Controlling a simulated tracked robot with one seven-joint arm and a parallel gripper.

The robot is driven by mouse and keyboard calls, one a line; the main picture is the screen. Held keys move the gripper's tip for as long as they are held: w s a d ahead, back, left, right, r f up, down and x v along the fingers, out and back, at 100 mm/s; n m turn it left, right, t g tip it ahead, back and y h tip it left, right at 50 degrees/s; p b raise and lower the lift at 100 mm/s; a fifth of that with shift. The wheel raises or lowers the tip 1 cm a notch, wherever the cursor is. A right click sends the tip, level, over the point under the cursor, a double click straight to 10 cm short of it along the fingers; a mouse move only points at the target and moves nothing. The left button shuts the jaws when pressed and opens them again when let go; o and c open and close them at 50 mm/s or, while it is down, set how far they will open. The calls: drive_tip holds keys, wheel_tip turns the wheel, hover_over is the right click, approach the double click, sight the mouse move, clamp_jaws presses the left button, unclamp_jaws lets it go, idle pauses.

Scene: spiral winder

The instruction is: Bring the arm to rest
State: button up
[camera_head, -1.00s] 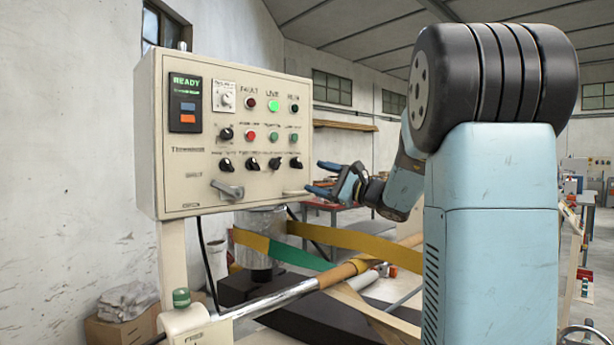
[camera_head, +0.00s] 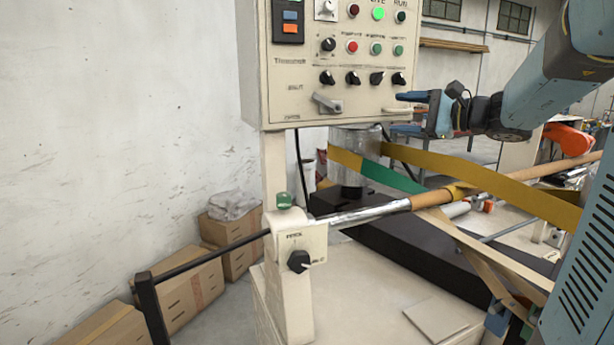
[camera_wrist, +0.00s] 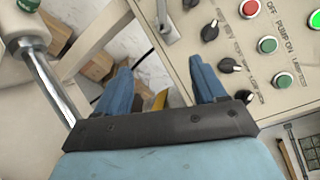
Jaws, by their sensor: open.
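My gripper (camera_head: 418,112) is in the head view, just right of the lower right edge of the cream control panel (camera_head: 280,75). Its blue fingers point left toward the panel. In the wrist view the two blue fingers of my gripper (camera_wrist: 160,90) stand apart with nothing held between them. The panel's knobs and buttons (camera_wrist: 228,66) lie beyond and beside the right finger. Whether a finger touches the panel I cannot tell. My arm reaches in from the right of the head view.
Below the gripper run a yellow and green band (camera_head: 510,185) and a shaft with a cardboard tube (camera_head: 480,190). A post with a black knob (camera_head: 299,262) stands lower left. Cardboard boxes (camera_head: 190,285) sit on the floor by the wall. A black slab (camera_head: 370,232) lies under the drum.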

drive_tip(key=s+a+f+n+g+h, duration=0.25)
drive_tip(key=s+a+f, duration=0.2)
drive_tip(key=s, duration=0.25)
drive_tip(key=s+a+f+n+g+h, duration=0.25)
drive_tip(key=s+f+n, duration=0.2)
drive_tip(key=s, duration=0.35)
drive_tip(key=s+d+f+n+h, duration=0.6)
drive_tip(key=s+f+h, duration=0.1)
drive_tip(key=s, duration=0.5)
drive_tip(key=shift+d+h, duration=0.15)
drive_tip(key=shift+h, duration=0.55)
drive_tip(key=shift+f, duration=0.1)
drive_tip(key=shift+c, duration=0.3)
